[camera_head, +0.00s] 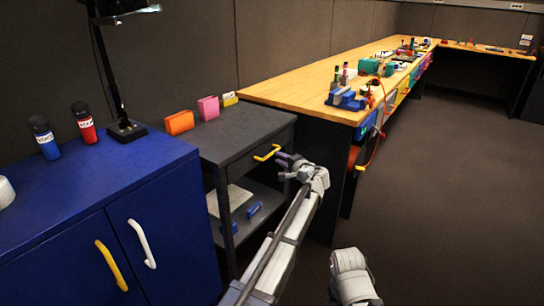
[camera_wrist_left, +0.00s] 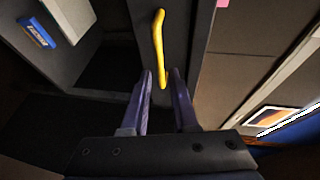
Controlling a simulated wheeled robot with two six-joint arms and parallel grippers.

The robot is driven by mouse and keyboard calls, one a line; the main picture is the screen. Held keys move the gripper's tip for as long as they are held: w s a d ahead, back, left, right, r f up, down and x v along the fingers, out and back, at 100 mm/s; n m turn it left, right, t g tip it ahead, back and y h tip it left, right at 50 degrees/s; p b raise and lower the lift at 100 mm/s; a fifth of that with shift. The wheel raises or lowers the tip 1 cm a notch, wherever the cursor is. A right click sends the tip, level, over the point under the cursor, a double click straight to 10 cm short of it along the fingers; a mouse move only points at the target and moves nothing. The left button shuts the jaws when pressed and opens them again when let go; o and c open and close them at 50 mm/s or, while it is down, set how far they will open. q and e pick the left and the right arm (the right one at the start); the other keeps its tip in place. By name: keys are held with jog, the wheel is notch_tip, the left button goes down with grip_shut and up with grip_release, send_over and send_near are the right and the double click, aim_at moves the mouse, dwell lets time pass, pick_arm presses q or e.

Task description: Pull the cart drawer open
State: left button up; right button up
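The dark grey cart (camera_head: 236,135) stands between the blue cabinet and the long workbench. Its drawer front (camera_wrist_left: 185,35) carries a yellow bar handle (camera_head: 267,153), and the drawer looks shut. My left gripper (camera_head: 284,166) is at the right end of this handle. In the left wrist view the handle (camera_wrist_left: 158,45) runs ahead of the gripper, and its near end lies between the two purple fingertips (camera_wrist_left: 162,78). The fingers are apart, with a gap on both sides of the handle; I see no clear contact. Part of my right arm shows at the bottom, but its gripper does not.
The blue cabinet (camera_head: 70,215) stands at the left, with a white and a yellow handle. Orange and pink items sit on the cart top. The lower shelf holds blue-handled items. The wooden workbench (camera_head: 310,95) stands close behind my left gripper. Floor is clear at the right.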

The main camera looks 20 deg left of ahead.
aim_at(272, 154)
pick_arm(q)
jog(key=b+x, duration=0.1)
jog(key=x, duration=0.5)
jog(key=shift+a+f, duration=0.1)
jog(key=shift+a, duration=0.05)
grip_shut()
dwell(1.2)
